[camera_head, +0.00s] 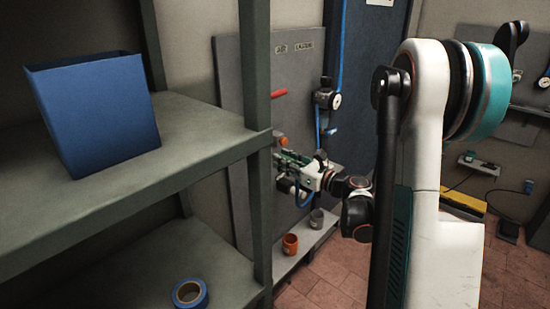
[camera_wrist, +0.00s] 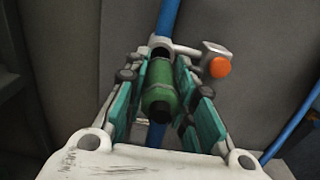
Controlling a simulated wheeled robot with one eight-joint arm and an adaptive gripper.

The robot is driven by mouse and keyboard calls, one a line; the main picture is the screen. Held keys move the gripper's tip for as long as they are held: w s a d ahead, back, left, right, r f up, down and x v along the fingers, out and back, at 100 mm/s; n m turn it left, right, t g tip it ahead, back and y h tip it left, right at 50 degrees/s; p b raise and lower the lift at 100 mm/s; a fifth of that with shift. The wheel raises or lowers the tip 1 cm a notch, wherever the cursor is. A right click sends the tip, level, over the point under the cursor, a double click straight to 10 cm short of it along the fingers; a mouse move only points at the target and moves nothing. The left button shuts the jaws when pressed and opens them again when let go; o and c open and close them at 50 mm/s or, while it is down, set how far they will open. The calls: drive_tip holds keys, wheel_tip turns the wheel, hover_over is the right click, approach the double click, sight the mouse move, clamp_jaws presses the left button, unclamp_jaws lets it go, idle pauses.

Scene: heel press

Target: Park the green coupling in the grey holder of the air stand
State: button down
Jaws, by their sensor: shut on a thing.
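The green coupling (camera_wrist: 159,88) sits between the teal fingers of my gripper (camera_wrist: 161,72) in the wrist view, and the jaws are shut on it. A blue hose (camera_wrist: 166,18) shows beyond it and again below it. In the head view my gripper (camera_head: 291,162) is in front of the air stand's grey panel (camera_head: 292,75), above the holders. The grey holder (camera_head: 317,219) is a small cup at the foot of the panel, low and to the right of my gripper. An orange holder (camera_head: 290,244) stands left of it. My gripper partly hides the coupling in the head view.
A grey shelf (camera_head: 195,135) with a blue bin (camera_head: 97,112) and a roll of blue tape (camera_head: 189,293) fills the left. A red handle (camera_head: 279,93) and a regulator with gauge (camera_head: 327,97) are on the panel. An orange knob (camera_wrist: 220,67) is close right of the coupling.

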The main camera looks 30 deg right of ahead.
drive_tip(key=shift+v, duration=1.05)
drive_tip(key=shift+s+b, duration=0.2)
drive_tip(key=shift+b, duration=0.15)
